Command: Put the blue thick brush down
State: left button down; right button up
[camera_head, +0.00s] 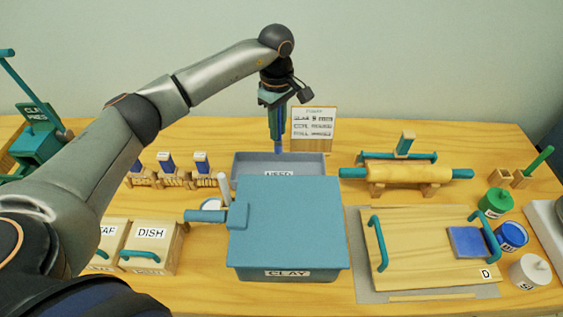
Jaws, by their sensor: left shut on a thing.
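My left arm reaches in from the left and its gripper (273,103) points down over the back middle of the table. It is shut on a blue, upright, stick-like thing (280,142), which looks like the blue thick brush. Its lower end is over or just behind the back rim of a grey tray (240,165) with a partly hidden label. I cannot tell whether it touches anything. My right gripper is not in view.
A large blue-lidded box marked CLAY (290,215) stands in front of the tray. A notice card (313,128) stands behind it. A rolling pin (405,172) and a board with teal handles (410,245) are right; small stamps (168,170) and a DISH box (150,247) are left.

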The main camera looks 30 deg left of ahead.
aim_at(278, 144)
pick_arm(q)
notch_tip(278, 144, down, 5)
jog(key=b, duration=0.3)
jog(key=shift+s+f, duration=0.1)
notch_tip(278, 144, down, 4)
jog(key=shift+d+r+b, duration=0.1)
jog(key=shift+r+b, duration=0.1)
jog(key=shift+b, duration=1.05)
jog(key=shift+f, duration=0.4)
jog(key=shift+r, duration=0.15)
jog(key=c, duration=0.8)
grip_release()
jog(key=shift+r, duration=3.75)
